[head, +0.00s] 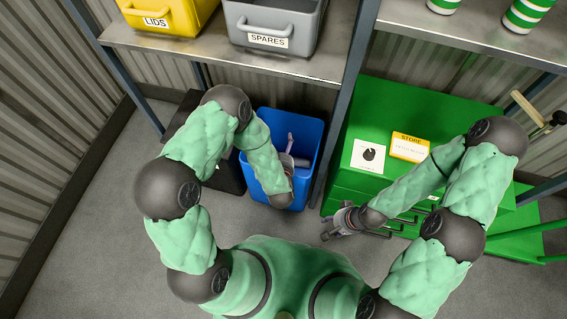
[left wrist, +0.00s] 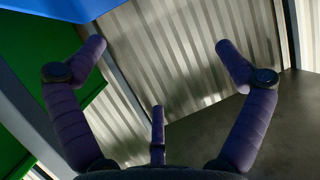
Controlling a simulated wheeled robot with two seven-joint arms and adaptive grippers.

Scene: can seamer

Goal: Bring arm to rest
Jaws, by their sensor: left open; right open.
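My left gripper (head: 293,150) shows partly in the head view, over the blue bin (head: 315,133), mostly hidden by my left forearm. In the left wrist view its purple fingers (left wrist: 159,68) are spread wide, with nothing between them. My right gripper (head: 338,225) is grey and open. It is low in front of the green cabinet (head: 362,112), close to the dark drawer handles; whether it touches them I cannot tell. I see nothing in it. Both of my arms are bent at the elbow.
A shelf above holds the yellow LIDS bin (head: 178,20) and the grey SPARES bin (head: 268,45). Its upright (head: 340,110) stands between the blue bin and cabinet. A black box (head: 225,172) is left of the blue bin. Corrugated walls enclose the corner; grey floor (head: 95,225) is clear at left.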

